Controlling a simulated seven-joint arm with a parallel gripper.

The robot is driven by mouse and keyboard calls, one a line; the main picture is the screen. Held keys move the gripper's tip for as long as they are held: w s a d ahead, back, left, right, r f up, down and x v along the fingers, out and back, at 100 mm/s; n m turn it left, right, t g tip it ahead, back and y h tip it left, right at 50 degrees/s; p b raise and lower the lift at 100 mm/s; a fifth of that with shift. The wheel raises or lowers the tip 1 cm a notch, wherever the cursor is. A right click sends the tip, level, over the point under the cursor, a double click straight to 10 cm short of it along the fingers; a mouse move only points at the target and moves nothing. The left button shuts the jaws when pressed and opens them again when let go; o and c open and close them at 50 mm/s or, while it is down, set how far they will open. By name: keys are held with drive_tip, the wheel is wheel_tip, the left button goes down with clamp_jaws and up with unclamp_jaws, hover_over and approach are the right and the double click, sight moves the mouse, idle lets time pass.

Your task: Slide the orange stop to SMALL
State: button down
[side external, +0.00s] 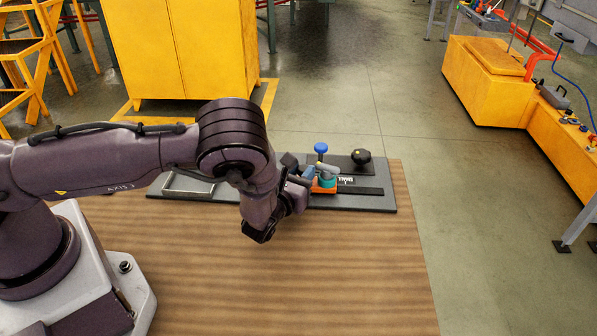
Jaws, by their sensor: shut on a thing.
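The orange stop (325,187) sits on the dark rail of a grey base board (350,202) at the far side of the table. My gripper (309,181) is at the left side of the stop and is shut on it. The wrist hides part of the stop and most of the rail to its left. White lettering (345,181) shows just right of the stop, but it is too small to read surely. A teal piece (327,181) shows at the top of the stop.
A blue knob (321,148) and a black knob (360,156) stand behind the stop. A grey metal tray (188,187) lies on the board's left part. The wooden table (340,270) is clear in front.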

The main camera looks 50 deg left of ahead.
hover_over(345, 196)
drive_tip(key=shift+w+a, duration=0.1)
drive_tip(key=c, duration=1.1)
unclamp_jaws()
drive_tip(key=shift+c, duration=0.2)
drive_tip(key=shift+r, duration=0.1)
drive_tip(key=v, duration=1.3)
drive_tip(key=shift+a, duration=0.15)
